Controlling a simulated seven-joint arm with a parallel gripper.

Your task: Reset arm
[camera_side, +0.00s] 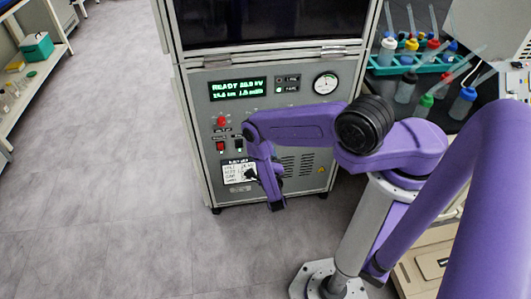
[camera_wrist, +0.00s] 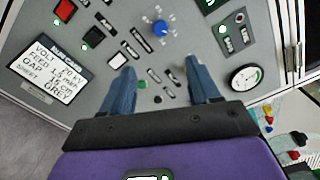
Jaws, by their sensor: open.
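My gripper (camera_wrist: 160,67) is open in the wrist view, with two blue fingers spread apart and nothing between them but the panel behind. The fingers are hard to make out there. I cannot tell the exact gap between fingertips and panel.
The panel has a lit green display (camera_side: 237,89), a round gauge (camera_side: 326,83), a red knob (camera_side: 221,121), a red switch (camera_side: 220,146) and a label card (camera_wrist: 50,65). A blue knob (camera_wrist: 160,27) shows above the fingers. Bottles fill a teal rack (camera_side: 408,66) at right. Left floor is clear.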

